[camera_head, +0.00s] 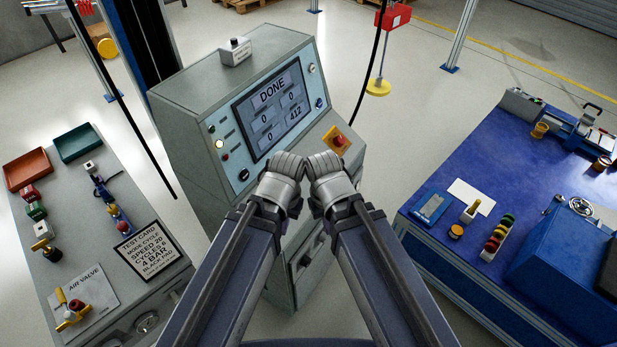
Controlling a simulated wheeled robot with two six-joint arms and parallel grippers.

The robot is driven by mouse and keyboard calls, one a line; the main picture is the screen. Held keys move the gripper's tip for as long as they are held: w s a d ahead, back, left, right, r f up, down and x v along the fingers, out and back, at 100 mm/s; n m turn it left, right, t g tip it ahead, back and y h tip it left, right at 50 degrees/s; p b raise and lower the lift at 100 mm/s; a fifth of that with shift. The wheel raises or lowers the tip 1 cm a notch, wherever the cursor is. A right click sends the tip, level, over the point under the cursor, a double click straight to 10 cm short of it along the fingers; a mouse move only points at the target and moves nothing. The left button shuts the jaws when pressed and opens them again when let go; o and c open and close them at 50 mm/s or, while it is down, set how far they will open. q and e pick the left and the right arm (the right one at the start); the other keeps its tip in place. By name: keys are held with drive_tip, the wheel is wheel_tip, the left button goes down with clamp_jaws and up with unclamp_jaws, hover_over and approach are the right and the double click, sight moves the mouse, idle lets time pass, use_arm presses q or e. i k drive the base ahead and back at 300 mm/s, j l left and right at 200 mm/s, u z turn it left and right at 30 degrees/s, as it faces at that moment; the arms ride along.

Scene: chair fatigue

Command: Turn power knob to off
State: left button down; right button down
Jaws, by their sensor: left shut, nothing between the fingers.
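A grey test console (190,110) stands in the middle, with a screen (268,108) reading "DONE", zeros and 412. I cannot read which is labelled power. My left gripper (286,163) is shut and empty in front of the panel's lower edge. My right gripper (325,163) is close beside it; its fingers cannot be made out. My arms cover part of the console's lower front.
A red emergency button on a yellow plate (337,141) is just beyond my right gripper. A grey bench (85,215) with trays, an air valve and a test card (148,251) is at left. A blue workbench (470,160) is at right. Dark hanging cables cross the view.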

sight(338, 141)
drive_tip(key=i+l+z, duration=0.2)
drive_tip(key=z, duration=0.25)
drive_tip(key=i+l+z, duration=0.25)
drive_tip(key=z, duration=0.2)
